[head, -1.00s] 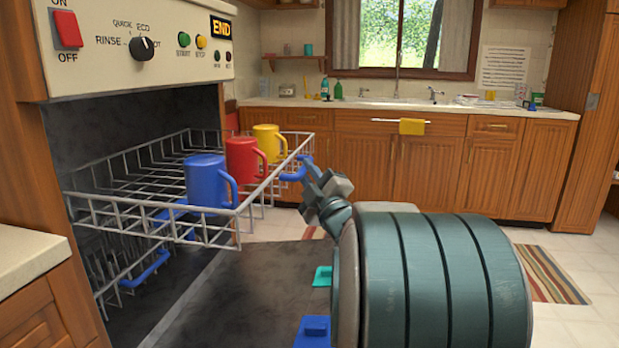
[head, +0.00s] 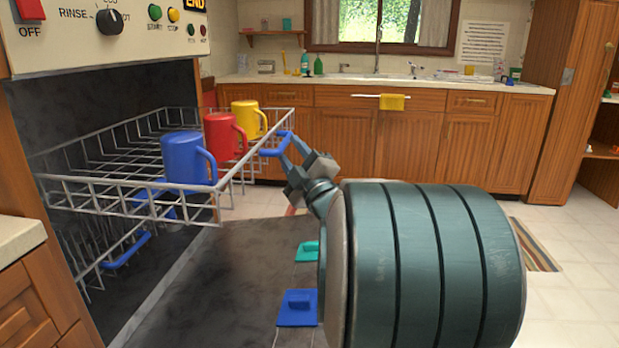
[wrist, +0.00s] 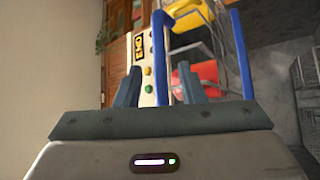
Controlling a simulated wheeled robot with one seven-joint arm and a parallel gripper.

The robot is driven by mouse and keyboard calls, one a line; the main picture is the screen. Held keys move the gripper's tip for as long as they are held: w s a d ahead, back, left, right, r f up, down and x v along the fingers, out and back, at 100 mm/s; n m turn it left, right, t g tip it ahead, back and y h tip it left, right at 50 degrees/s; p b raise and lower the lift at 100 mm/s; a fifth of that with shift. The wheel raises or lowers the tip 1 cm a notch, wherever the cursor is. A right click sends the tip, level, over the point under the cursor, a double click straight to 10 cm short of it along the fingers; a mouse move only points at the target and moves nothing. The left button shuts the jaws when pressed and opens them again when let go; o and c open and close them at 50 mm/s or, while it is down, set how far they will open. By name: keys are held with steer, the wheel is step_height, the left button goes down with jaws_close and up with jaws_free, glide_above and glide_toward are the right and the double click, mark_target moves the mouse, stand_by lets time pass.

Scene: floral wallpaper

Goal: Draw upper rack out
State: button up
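The upper rack (head: 95,187) is a white wire rack, standing partly out of the open dishwasher. It carries a blue mug (head: 186,160), a red mug (head: 222,137) and a yellow mug (head: 246,120). A blue handle (head: 272,152) is on its outer edge; its bars also show in the wrist view (wrist: 242,60). My gripper (head: 286,153) is at this handle. In the wrist view, its two fingers (wrist: 159,88) are apart, with one blue bar between them. I cannot tell whether they touch it.
The lower rack (head: 85,250) sits inside, under the upper rack. The lowered dishwasher door (head: 225,280) carries blue (head: 297,312) and teal (head: 307,252) pieces. The control panel (head: 130,35) is above the opening. A sink counter (head: 430,88) stands behind; tiled floor (head: 585,230) is open at right.

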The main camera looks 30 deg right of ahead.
steer(key=v, duration=1.2)
steer(key=shift+p, duration=0.3)
